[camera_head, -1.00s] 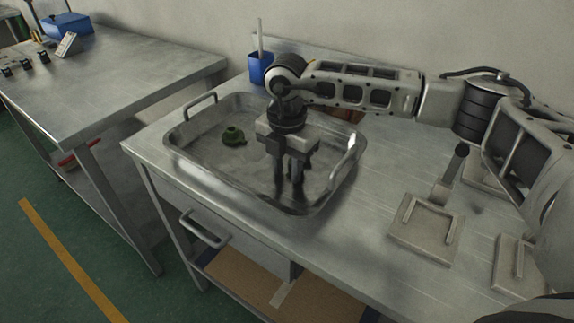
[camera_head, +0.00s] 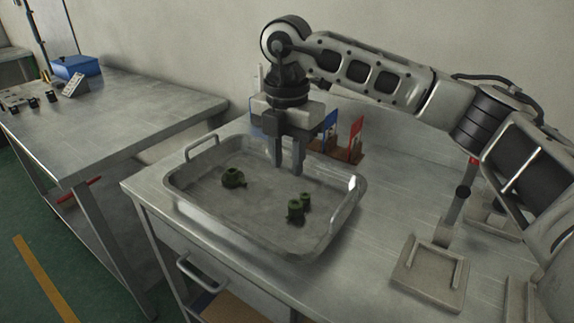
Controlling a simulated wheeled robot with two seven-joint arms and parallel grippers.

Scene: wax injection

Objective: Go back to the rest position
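My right gripper (camera_head: 288,167) hangs above the metal tray (camera_head: 190,208), over its back half, pointing down. Its two fingers are apart with nothing between them. In the tray, a dark green wax piece (camera_head: 233,179) lies on the left side. Another green piece (camera_head: 296,209), which seems to have two knobs or be two pieces close together, lies on the right side, below and apart from the gripper. My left gripper is not in view.
The tray stands on a steel table with a fixture plate (camera_head: 430,275) to its right. Behind the tray are blue and red holders (camera_head: 355,140). A second steel table (camera_head: 110,110) stands at left, with a blue box (camera_head: 76,67) and small black items.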

